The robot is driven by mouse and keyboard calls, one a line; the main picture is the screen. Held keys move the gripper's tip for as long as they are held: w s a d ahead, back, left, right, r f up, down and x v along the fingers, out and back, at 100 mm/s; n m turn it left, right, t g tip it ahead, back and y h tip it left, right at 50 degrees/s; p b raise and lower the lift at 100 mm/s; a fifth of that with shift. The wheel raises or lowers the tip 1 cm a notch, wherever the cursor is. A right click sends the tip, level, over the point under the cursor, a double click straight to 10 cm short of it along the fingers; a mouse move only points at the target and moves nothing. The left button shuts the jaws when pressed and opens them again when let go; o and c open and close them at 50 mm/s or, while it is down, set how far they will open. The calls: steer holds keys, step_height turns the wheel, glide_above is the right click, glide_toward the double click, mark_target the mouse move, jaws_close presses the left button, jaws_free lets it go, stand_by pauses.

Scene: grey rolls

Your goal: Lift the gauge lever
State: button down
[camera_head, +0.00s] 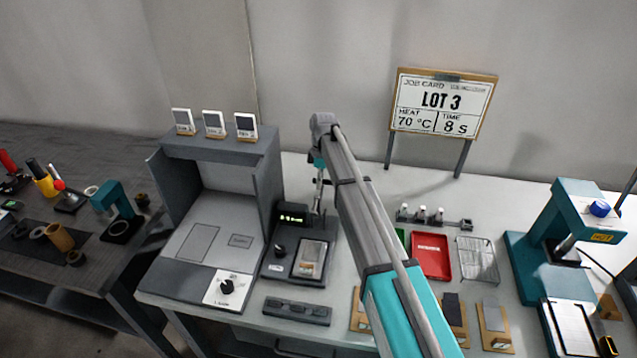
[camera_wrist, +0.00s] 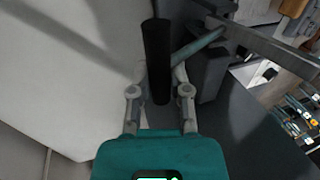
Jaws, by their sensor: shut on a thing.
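My gripper (camera_head: 317,208) is beside the gauge's right side, small and partly hidden by my arm. In the wrist view, my gripper (camera_wrist: 160,88) is shut on the black cylindrical grip of the lever (camera_wrist: 157,50). A grey-green rod runs from behind the grip toward the dark gauge body.
The large grey box (camera_head: 160,200) stands left of the gauge. Right of my arm are a red tray (camera_head: 431,256), a wire rack (camera_head: 478,260) and a teal press (camera_head: 570,220). A job card sign (camera_head: 442,104) stands behind. A dark strip (camera_head: 296,311) lies in front.

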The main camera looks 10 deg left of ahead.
steer(key=shift+w+d, duration=0.15)
steer(key=shift+d, duration=0.3)
steer(key=c, duration=0.6)
jaws_free()
steer(key=shift+f, duration=0.1)
steer(key=shift+a, duration=0.1)
steer(key=shift+w+a+r+p, duration=0.2)
steer(key=shift+w+r+p, duration=1.2)
steer(key=shift+w, duration=0.85)
steer(key=shift+w+a+r+p, duration=0.25)
steer(key=shift+w+r+p, duration=1.15)
steer(key=shift+w, duration=0.85)
steer(key=shift+w+a+r+p, duration=0.2)
steer(key=shift+w+r+p, duration=1.2)
steer(key=shift+w, duration=0.85)
